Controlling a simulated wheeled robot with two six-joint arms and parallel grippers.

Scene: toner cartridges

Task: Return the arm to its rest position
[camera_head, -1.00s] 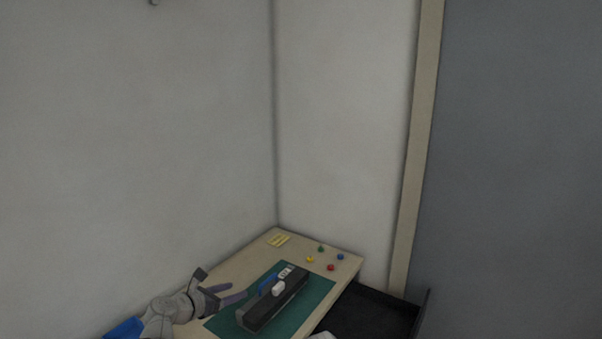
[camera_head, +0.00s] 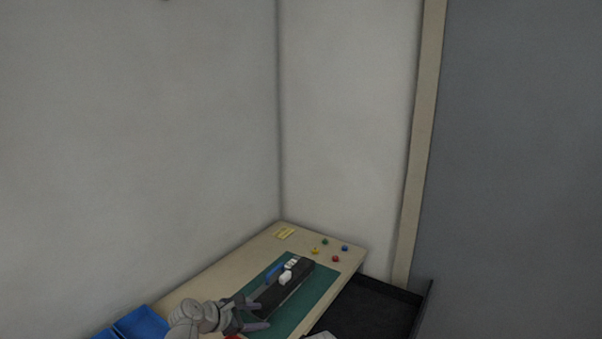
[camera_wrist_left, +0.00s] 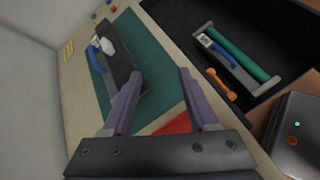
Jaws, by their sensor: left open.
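My left gripper (camera_head: 256,315) is at the near end of the green mat (camera_head: 318,287) on the table. In the left wrist view its two purple-grey fingers (camera_wrist_left: 160,105) stand wide apart with nothing between them. A black toner cartridge (camera_head: 295,289) with a blue part (camera_head: 273,271) and a white part (camera_head: 286,277) lies on the mat, beyond the gripper. In the left wrist view the cartridge (camera_wrist_left: 121,66) is to the left of the fingers, and the left finger overlaps its near end. My right gripper is not in view.
Blue bins (camera_head: 143,322) stand at the table's left edge. Coloured buttons (camera_head: 336,258) and a yellow note (camera_head: 284,233) lie at the far end. A black tray (camera_head: 372,312) sits to the right; in the wrist view a green-rolled cartridge (camera_wrist_left: 239,58) and an orange piece (camera_wrist_left: 222,84) lie in it.

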